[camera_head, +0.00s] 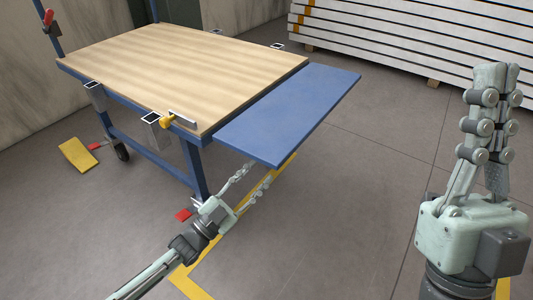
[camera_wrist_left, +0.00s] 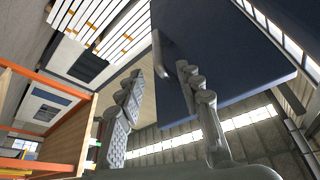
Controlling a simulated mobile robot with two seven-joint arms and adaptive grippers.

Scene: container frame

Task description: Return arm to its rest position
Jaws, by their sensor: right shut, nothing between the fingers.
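My left gripper (camera_head: 258,174) reaches in from the bottom left in the head view, low beside the workbench and near the lower edge of its blue side panel. Its two fingers are apart and nothing is between them. In the left wrist view the open fingers (camera_wrist_left: 160,72) point up toward the underside of the blue panel (camera_wrist_left: 225,55). My right gripper (camera_head: 492,72) stands upright at the right of the head view, with its fingers together and empty, clear of other things.
The workbench has a wooden top (camera_head: 185,70) and a blue side panel (camera_head: 285,115) jutting right. Stacked white panels (camera_head: 420,38) lie at the back right. Grey floor (camera_head: 340,220) between my arms is clear.

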